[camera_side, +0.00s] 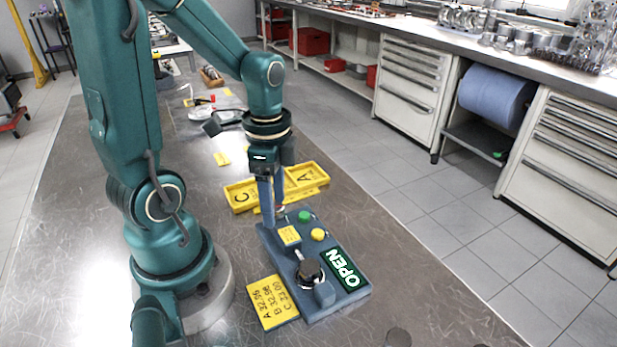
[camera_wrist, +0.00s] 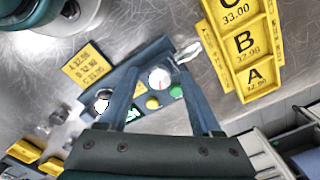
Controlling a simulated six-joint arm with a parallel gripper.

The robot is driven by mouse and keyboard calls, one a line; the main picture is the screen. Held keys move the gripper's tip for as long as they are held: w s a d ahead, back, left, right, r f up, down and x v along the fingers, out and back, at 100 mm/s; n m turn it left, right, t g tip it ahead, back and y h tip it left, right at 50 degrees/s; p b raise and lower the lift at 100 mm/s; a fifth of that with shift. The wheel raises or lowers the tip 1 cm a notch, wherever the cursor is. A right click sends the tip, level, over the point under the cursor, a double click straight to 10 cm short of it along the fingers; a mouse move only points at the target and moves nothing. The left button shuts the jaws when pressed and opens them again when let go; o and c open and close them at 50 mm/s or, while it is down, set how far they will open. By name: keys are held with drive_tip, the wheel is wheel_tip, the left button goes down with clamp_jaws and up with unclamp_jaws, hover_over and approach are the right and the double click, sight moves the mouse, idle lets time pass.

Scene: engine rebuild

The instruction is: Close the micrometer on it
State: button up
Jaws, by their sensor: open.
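The blue-grey micrometer fixture (camera_side: 330,299) lies on the bench in front of my arm, with a lit green OPEN sign (camera_side: 343,268). It carries a dark round knob (camera_side: 309,271), a green button (camera_side: 304,216) and a yellow button (camera_side: 318,235). In the wrist view, the green button (camera_wrist: 176,91) and yellow button (camera_wrist: 152,103) show between my fingers. A pale round piece (camera_wrist: 159,78) also shows there; I cannot tell what it is. My gripper (camera_side: 272,215) is open, fingers pointing down over the fixture's far end. A shiny metal piece (camera_wrist: 187,52) is by the right fingertip, partly hidden.
A yellow card (camera_side: 272,303) with printed sizes lies left of the fixture. A yellow tray (camera_side: 325,177) with lettered compartments lies behind my gripper; it also shows in the wrist view (camera_wrist: 209,30). Dark round parts (camera_side: 398,337) stand near the front edge. The bench right of the fixture is clear.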

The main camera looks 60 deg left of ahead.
drive_tip(key=shift+c, duration=0.3)
clamp_jaws()
drive_tip(key=shift+n, duration=0.3)
drive_tip(key=n, duration=0.5)
drive_tip(key=shift+d+n, duration=0.1)
drive_tip(key=shift+n, duration=0.2)
drive_tip(key=n, duration=1.1)
drive_tip(key=shift+d+n, duration=0.1)
drive_tip(key=shift+n, duration=0.3)
drive_tip(key=n, duration=0.5)
drive_tip(key=shift+w+n, duration=0.1)
drive_tip(key=shift+n, duration=0.3)
